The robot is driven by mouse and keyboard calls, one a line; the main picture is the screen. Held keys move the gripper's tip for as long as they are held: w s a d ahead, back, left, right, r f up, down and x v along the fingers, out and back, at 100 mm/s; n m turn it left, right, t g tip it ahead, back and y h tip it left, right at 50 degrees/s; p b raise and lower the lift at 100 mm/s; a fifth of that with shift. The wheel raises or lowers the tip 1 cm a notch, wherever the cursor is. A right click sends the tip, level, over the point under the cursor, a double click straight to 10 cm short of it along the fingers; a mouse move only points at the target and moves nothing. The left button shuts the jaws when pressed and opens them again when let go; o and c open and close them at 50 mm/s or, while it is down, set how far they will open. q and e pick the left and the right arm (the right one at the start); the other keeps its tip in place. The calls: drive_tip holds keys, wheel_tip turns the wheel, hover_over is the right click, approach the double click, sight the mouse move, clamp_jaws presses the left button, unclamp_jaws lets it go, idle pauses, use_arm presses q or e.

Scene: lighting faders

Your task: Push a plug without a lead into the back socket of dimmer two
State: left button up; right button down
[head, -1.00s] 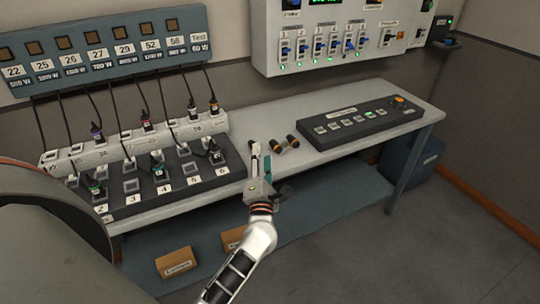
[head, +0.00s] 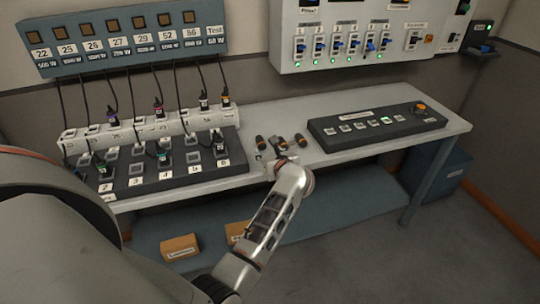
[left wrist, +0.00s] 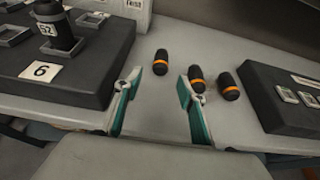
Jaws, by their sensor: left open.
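Three loose black plugs with orange bands and no leads lie on the bench: a left one (head: 260,142), a middle one (head: 281,143) and a right one (head: 301,140). In the left wrist view the left plug (left wrist: 161,62) lies beyond the gap between my fingers. The middle plug (left wrist: 197,79) is partly behind the right finger. My left gripper (left wrist: 158,92) is open and empty. The dimmer pack (head: 180,181) stands left of it. Dimmer two's back socket (head: 111,155) appears empty; a leaded plug (head: 103,168) sits in its front socket. My right gripper is not in view.
A white socket strip (head: 135,131) with several leaded plugs stands behind the dimmer pack, its black leads hanging from the wall panel (head: 130,60). A dark control desk (head: 375,130) lies right of the plugs. Bare bench (head: 290,115) is behind them.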

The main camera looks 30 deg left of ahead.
sight(263, 146)
use_arm(q)
drive_tip(key=b+x, duration=0.2)
drive_tip(key=x, duration=0.2)
drive_tip(key=shift+w+a+f, duration=0.15)
drive_tip(key=shift+w+f, duration=0.05)
drive_tip(key=shift+f, duration=0.15)
drive_tip(key=shift+w+a+f+b, duration=0.2)
drive_tip(key=shift+w+a+b, duration=0.3)
drive_tip(key=shift+b, duration=0.2)
drive_tip(key=shift+w+a, duration=0.2)
drive_tip(key=shift+a, duration=0.05)
drive_tip(key=shift+r, duration=0.1)
clamp_jaws()
drive_tip(key=shift+r+p, duration=1.65)
drive_tip(key=shift+r, duration=0.85)
drive_tip(key=shift+a, duration=0.1)
